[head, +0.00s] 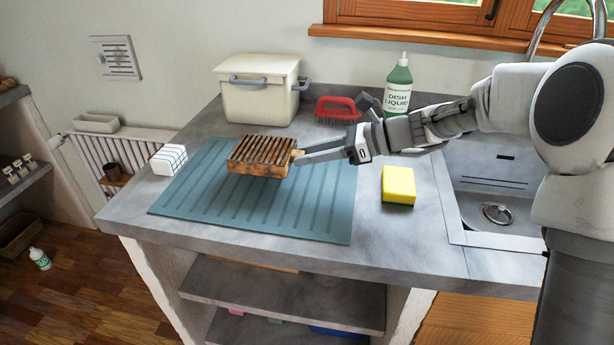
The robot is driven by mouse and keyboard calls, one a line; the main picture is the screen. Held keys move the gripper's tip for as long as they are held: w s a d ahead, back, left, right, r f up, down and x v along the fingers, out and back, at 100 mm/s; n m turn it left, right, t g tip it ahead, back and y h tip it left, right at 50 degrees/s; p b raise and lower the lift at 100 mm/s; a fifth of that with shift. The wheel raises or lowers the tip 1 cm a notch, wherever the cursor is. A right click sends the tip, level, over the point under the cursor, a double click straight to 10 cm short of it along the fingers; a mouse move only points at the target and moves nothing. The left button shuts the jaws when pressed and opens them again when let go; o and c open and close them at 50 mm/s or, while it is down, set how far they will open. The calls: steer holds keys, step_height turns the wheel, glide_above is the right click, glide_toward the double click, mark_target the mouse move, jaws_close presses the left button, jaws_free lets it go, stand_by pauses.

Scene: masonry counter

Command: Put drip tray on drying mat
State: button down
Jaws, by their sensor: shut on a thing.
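The drip tray (262,155) is a brown slatted wooden tray in the head view. It is over the back middle of the drying mat (318,216), a blue-grey ribbed mat on the counter. My gripper (298,157) reaches in from the right and is shut on the tray's right edge. The tray looks about level; I cannot tell whether its underside touches the mat. The fingertips are partly hidden at the tray's edge.
A white striped block (168,160) stands at the mat's left edge. A cream bin (260,90), red brush (338,110) and green dish liquid bottle (398,88) stand behind. A yellow sponge (398,185) and the sink (495,180) are right. The mat's front is clear.

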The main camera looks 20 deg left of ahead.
mark_target(308, 184)
steer(key=shift+s+a+f, duration=0.1)
steer(key=shift+a+f, duration=0.15)
steer(key=shift+f, duration=0.3)
steer(key=shift+f+b, duration=0.8)
steer(key=shift+f, duration=0.75)
steer(key=shift+f, duration=0.15)
steer(key=c, duration=0.6)
jaws_free()
